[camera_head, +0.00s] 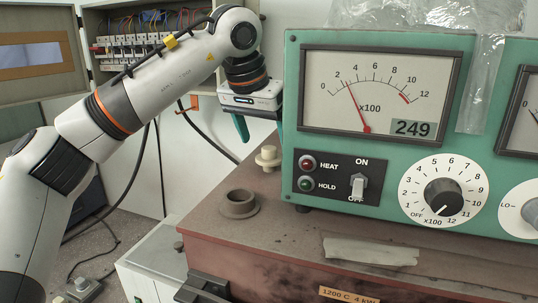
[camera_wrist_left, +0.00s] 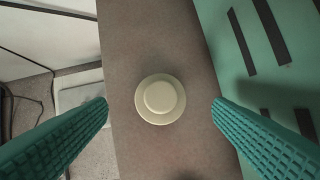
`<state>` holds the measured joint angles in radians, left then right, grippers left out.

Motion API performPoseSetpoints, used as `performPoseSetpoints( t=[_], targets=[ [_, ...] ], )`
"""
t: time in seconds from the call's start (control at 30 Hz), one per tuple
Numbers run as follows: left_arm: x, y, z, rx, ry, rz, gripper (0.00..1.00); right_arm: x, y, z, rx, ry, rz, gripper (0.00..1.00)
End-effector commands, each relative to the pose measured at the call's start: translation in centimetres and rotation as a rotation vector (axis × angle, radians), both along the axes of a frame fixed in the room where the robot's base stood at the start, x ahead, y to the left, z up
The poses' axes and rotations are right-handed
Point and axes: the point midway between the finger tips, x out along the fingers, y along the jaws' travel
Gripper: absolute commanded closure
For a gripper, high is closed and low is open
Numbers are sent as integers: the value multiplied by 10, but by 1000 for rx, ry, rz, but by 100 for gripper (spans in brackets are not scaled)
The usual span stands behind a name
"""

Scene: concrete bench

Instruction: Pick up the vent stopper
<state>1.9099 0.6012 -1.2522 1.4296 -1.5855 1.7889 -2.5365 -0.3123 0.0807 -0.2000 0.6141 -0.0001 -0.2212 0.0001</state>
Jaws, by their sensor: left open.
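The vent stopper (camera_head: 268,157) is a cream, round, stepped plug on the brown top of the furnace (camera_head: 215,225), left of the green control box. In the left wrist view the stopper (camera_wrist_left: 160,98) shows from above, centred between my fingers. My left gripper (camera_head: 261,130) points down above the stopper, with teal ridged fingers apart. In the left wrist view the open gripper (camera_wrist_left: 160,104) has a finger on each side of the stopper, with clear gaps and no contact seen. The right finger is partly hidden by the control box. My right gripper is not in view.
The green control box (camera_head: 380,215) stands close to the right of the stopper. A raised brown ring (camera_head: 239,204) sits on the furnace top in front of it. An open electrical cabinet (camera_head: 115,20) and hanging cables are behind. The furnace edge drops off to the left.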

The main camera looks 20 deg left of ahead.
Motion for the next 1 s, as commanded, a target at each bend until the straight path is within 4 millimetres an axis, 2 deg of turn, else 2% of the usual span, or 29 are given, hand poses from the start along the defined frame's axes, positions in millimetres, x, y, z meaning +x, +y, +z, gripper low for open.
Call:
performPoseSetpoints(
  t=[0.23, 0.33, 0.63, 0.67, 0.93, 1.0],
  targets=[
    [9, -2, -28, 3, 6, -1, 25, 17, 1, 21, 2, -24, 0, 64],
    [14, -3, -41, 3, 2, 1, 25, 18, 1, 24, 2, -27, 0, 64],
    [17, -5, -49, 1, 0, 0, 25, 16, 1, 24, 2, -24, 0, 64],
    [17, -5, -49, 1, 0, 0, 27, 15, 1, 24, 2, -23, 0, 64],
    [17, -5, -49, 1, 0, 0, 71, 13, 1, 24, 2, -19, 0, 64],
    [17, -5, -49, 0, -1, 0, 71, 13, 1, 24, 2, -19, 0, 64]
  ],
)
